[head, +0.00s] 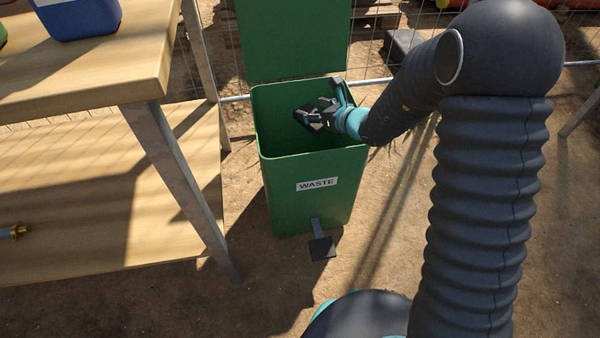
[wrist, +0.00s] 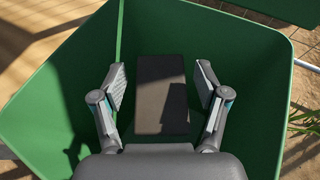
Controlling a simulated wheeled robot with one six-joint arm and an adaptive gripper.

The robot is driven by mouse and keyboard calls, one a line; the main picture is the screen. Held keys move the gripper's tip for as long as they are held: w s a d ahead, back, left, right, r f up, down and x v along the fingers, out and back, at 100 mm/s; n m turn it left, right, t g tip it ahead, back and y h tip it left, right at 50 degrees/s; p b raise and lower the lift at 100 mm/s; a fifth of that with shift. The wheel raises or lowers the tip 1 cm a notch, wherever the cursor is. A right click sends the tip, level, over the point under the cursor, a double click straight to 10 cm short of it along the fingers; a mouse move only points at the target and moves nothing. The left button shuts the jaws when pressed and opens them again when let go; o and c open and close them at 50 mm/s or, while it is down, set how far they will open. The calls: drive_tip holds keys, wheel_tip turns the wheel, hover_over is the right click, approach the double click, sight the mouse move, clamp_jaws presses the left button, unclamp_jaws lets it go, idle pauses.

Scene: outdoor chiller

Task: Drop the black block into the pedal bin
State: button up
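The green pedal bin (head: 312,205) stands on the ground with its lid (head: 293,40) up, a WASTE label on its front and a pedal (head: 321,247) at its foot. My gripper (head: 322,108) is inside the bin's mouth. In the wrist view my gripper (wrist: 162,88) is open, its two fingers spread with a gap on each side of the black block (wrist: 162,85). The block is within the green walls of the bin, apart from both fingers. I cannot tell whether it rests on the bottom or is in the air.
A wooden workbench (head: 85,60) with a lower shelf (head: 90,200) stands left of the bin. A blue container (head: 78,18) is on its top. A wire fence runs behind the bin. Bare ground lies to the right and front.

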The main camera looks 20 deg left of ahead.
drive_tip(key=shift+o, duration=0.3)
drive_tip(key=v, duration=1.2)
